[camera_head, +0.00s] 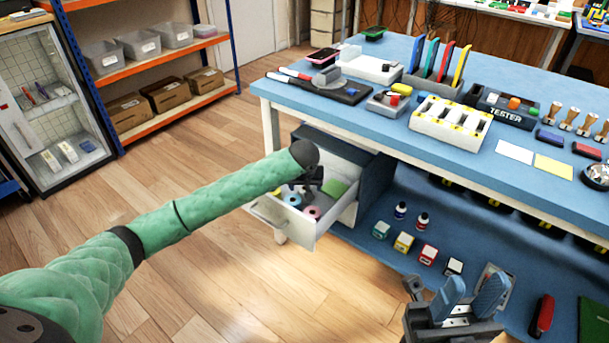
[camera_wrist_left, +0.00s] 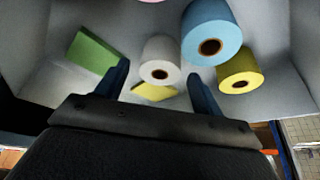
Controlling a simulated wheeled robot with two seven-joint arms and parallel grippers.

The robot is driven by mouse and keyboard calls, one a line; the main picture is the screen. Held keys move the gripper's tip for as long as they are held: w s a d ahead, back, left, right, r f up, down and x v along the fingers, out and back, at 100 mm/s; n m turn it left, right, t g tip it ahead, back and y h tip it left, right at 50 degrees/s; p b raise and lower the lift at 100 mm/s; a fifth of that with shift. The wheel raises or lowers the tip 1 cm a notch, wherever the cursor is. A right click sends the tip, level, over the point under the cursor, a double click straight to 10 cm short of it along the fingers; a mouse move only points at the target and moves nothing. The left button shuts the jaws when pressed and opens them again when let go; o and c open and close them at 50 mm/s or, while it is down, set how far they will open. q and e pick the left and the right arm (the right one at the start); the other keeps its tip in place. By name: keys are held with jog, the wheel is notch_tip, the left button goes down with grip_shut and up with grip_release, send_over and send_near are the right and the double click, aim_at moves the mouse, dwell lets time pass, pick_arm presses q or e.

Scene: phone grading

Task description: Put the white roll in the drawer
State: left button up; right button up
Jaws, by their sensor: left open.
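The white roll (camera_wrist_left: 160,60) is inside the open drawer (camera_wrist_left: 60,35), with its cored end facing the left wrist camera. My left gripper (camera_wrist_left: 162,80) is open, its two fingers apart on either side of the roll's near end; I cannot tell whether they touch it. In the head view my left gripper (camera_head: 308,181) reaches down over the drawer (camera_head: 328,222), and the white roll is hidden there. My right gripper (camera_head: 468,296) is open and empty at the lower right, in front of the bench's lower shelf.
A blue roll (camera_wrist_left: 211,32), a yellow roll (camera_wrist_left: 239,70), a green block (camera_wrist_left: 95,52) and a yellow piece (camera_wrist_left: 153,92) share the drawer. A pink roll (camera_head: 312,212) shows there too. The blue bench top (camera_head: 390,128) overhangs behind. Small boxes and bottles stand on the lower shelf (camera_head: 350,240).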

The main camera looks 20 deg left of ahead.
pick_arm(q)
jog(key=p+v, duration=0.1)
jog(key=v, duration=0.9)
jog(key=shift+p, duration=0.35)
pick_arm(e)
jog(key=w+a+f+m+t+h, duration=0.1)
jog(key=w+a+f+m+h, duration=0.3)
jog(key=w+f+m+h, duration=0.7)
jog(key=shift+w+f+h, duration=0.75)
jog(key=shift+f+h, duration=0.85)
jog(key=shift+h, duration=1.5)
pick_arm(q)
jog(key=shift+f, duration=0.1)
